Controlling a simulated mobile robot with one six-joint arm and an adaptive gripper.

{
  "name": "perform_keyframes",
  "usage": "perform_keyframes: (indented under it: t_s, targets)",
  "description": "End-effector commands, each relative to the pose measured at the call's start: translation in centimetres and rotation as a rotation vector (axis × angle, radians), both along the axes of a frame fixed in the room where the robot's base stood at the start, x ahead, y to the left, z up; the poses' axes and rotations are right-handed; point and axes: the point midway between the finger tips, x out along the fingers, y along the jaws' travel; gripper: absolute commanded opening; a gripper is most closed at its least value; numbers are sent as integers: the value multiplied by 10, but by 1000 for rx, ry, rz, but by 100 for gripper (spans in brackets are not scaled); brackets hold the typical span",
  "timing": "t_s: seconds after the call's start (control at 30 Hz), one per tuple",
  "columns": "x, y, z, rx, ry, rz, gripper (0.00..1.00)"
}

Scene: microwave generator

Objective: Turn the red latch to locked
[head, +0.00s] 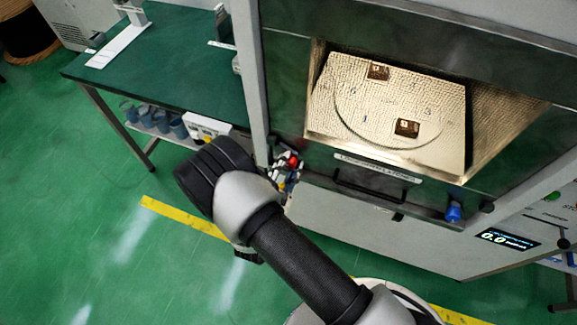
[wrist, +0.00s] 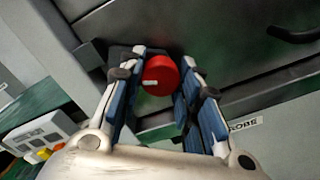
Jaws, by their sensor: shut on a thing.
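The red latch (head: 293,161) is a small round red knob at the lower left corner of the microwave chamber's front in the head view. In the wrist view the red latch (wrist: 161,76) sits between the two blue-padded fingers, with a short pale mark on the lower left of its face. My gripper (head: 285,172) is at the latch and shut on it. In the wrist view my gripper (wrist: 162,62) has one finger on each side of the knob. The latch's base is partly hidden behind the knob and fingers.
A black handle (head: 370,197) and a blue knob (head: 453,212) are on the front. A display (head: 508,240) reads 0.0. A green-topped bench (head: 165,70) stands left.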

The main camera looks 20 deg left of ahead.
Motion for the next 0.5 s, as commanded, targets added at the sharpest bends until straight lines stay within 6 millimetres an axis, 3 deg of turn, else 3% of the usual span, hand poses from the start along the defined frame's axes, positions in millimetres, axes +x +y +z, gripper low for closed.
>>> perform_keyframes:
  t_s: [0.5]
  targets:
    - [0, 0, 0, 138, -9, 0, 7]
